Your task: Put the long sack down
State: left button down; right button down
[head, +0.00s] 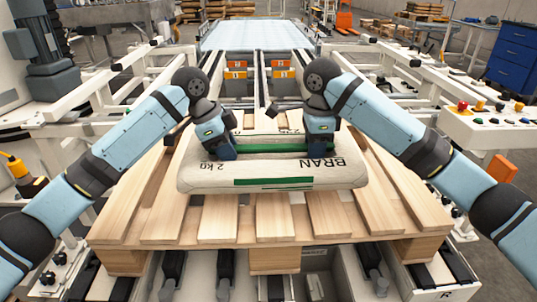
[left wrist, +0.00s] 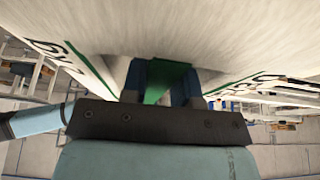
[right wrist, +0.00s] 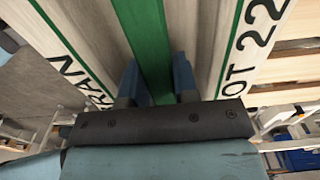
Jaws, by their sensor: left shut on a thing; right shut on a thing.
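The long sack (head: 275,173) is pale, with green stripes and the prints "BRAN" and "2 kg". It lies level and crosswise over the wooden pallet (head: 275,218). I cannot tell whether its underside touches the slats. My left gripper (head: 222,152) is shut on the sack's top towards its left end. My right gripper (head: 321,150) is shut on the top towards the right end. In the left wrist view the sack (left wrist: 200,30) fills the top, with a green band between the fingers. In the right wrist view the green band (right wrist: 150,50) runs between the fingers too.
A roller conveyor (head: 260,36) runs away behind the pallet, with orange labelled units (head: 236,73) at its near end. White rails flank the pallet. A button panel (head: 485,118) stands at the right, and a blue cabinet (head: 515,55) behind it. Bare slats show in front of the sack.

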pick_arm(q)
jog(key=shift+f, duration=0.1)
pick_arm(e)
jog(key=shift+f, duration=0.15)
